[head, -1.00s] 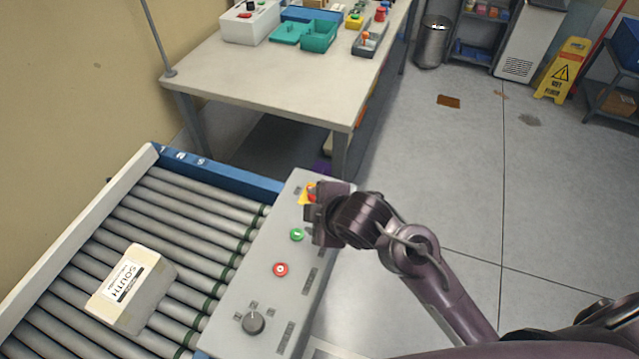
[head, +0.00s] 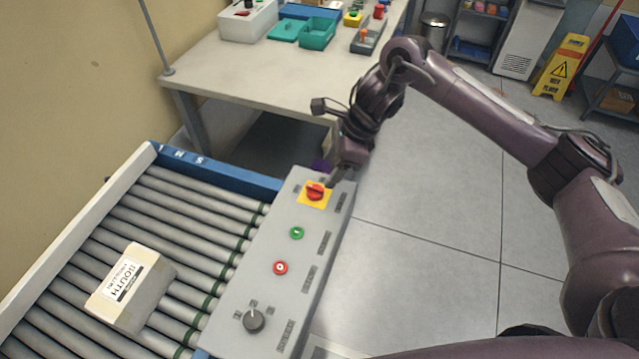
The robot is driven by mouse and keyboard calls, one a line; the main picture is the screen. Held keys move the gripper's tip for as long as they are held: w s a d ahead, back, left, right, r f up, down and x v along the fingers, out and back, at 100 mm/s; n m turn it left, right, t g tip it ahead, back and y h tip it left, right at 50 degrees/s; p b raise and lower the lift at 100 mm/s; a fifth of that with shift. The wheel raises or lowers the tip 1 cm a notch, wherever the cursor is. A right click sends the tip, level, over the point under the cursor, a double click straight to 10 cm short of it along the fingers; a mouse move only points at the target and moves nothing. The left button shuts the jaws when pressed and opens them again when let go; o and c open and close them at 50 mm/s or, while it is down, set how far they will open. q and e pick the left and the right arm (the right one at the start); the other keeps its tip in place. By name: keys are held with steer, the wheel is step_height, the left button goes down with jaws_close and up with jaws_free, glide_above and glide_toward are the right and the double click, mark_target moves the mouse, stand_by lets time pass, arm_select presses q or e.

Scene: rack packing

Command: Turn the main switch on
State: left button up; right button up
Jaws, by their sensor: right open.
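The main switch (head: 315,192) is a red rotary knob on a yellow plate at the far end of the grey control panel (head: 262,275). My right gripper (head: 334,178) is open, just beyond and to the right of the switch, with its fingers pointing down near the panel's far edge. I cannot tell whether a fingertip touches the knob. The knob shows clearly and is not between the fingers. My left gripper is not in view.
The panel also has a green button (head: 297,233), a red button (head: 280,268) and a black selector (head: 254,320). A labelled box (head: 132,290) lies on the roller conveyor (head: 185,215) to the left. A table (head: 265,80) with bins stands behind.

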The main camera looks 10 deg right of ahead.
mark_target(318, 187)
steer(key=shift+p+x, duration=0.5)
steer(key=shift+x, duration=3.3)
steer(key=c, duration=1)
